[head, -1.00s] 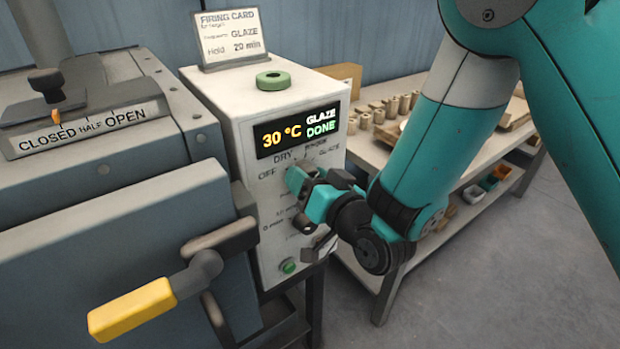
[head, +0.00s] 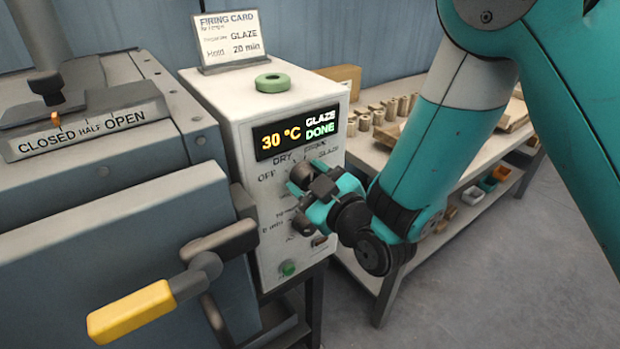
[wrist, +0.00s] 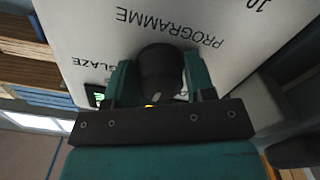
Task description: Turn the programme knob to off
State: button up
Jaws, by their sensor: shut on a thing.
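The programme knob (wrist: 160,72) is a dark round knob on the white control box (head: 222,120). In the wrist view it sits between the two teal fingers of my gripper (wrist: 160,80), which is shut on it. The printed words PROGRAMME and GLAZE show upside down near it. I cannot tell which label the knob points to. The display (head: 298,130) reads 30 °C, GLAZE DONE.
A green button (head: 288,268) and a small switch (head: 319,241) are low on the box front. At left is the grey kiln with a yellow-ended handle (head: 132,312) and a damper lever (head: 47,84).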

jog(key=n, duration=0.6)
jog(key=shift+w+r+p, duration=0.1)
jog(key=shift+p, duration=0.2)
jog(key=n, duration=0.6)
jog(key=shift+r+p, duration=0.1)
jog(key=shift+p, duration=0.2)
jog(key=shift+d+n, duration=0.1)
jog(key=shift+n, duration=0.2)
jog(key=o, duration=0.9)
jog(key=shift+w, duration=0.1)
